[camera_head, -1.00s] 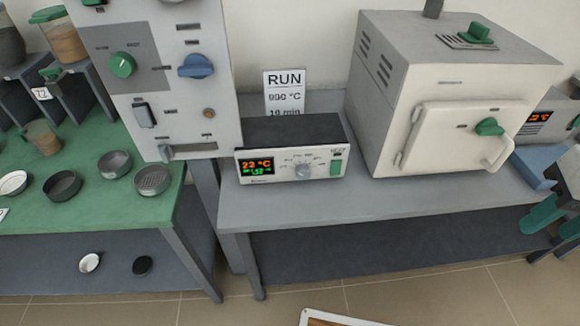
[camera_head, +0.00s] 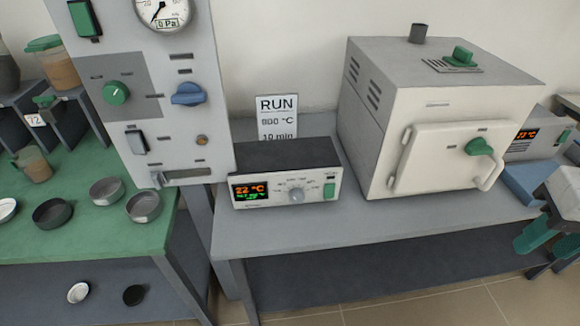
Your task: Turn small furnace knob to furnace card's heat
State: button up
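A small grey control box (camera_head: 290,178) stands on the grey bench. Its display (camera_head: 249,190) shows 22 °C in orange, with a small green line below. Its round pale knob (camera_head: 295,195) sits among small printed marks; its pointer direction is too small to tell. Behind the box, a white card (camera_head: 277,117) says RUN, what looks like 800 °C, and 10 min. The furnace (camera_head: 420,120) to the right has its door closed. My gripper (camera_head: 548,236), white with green fingers, is at the right edge. Its fingers are apart and empty, far right of the knob.
A tall grey panel (camera_head: 150,80) with a gauge and knobs stands left of the control box. A green table (camera_head: 100,220) holds several dishes. A second unit with a display (camera_head: 525,133) and a blue block (camera_head: 530,185) are at right. The bench front (camera_head: 330,232) is clear.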

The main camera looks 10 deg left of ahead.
aim_at(296, 196)
jog(key=z, duration=0.5)
jog(key=k, duration=1.2)
jog(key=u, duration=0.3)
jog(key=i, duration=0.8)
jog(key=u, duration=0.25)
